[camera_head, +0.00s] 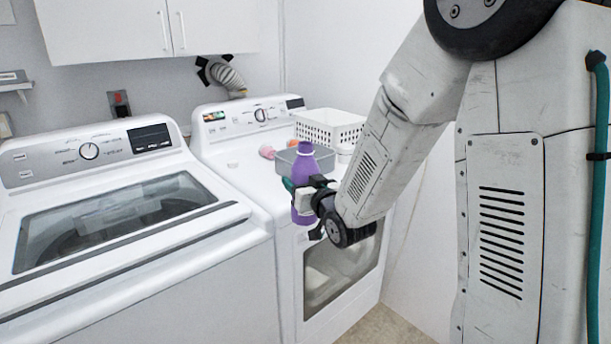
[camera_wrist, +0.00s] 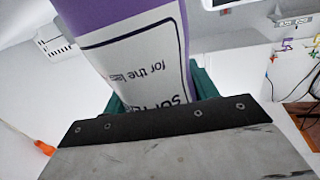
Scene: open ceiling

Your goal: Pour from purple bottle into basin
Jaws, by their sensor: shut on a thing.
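The purple bottle (camera_head: 304,171) is upright in the head view, in front of the dryer's front edge. My gripper (camera_head: 312,194) is shut around its middle. In the wrist view the bottle (camera_wrist: 150,60) fills the upper middle, its white label facing the camera, with green finger parts (camera_wrist: 203,84) beside it. The basin (camera_head: 287,160), a grey-blue open tub, appears on the dryer top just behind the bottle, which partly hides it. The bottle's lower end is partly hidden by my gripper in the head view.
A white perforated basket (camera_head: 330,128) stands behind the basin on the dryer (camera_head: 240,165). A small pink item (camera_head: 267,152) lies left of the basin. A washer (camera_head: 120,240) stands at left. White cabinets (camera_head: 150,30) hang above. The dryer top's left part is mostly clear.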

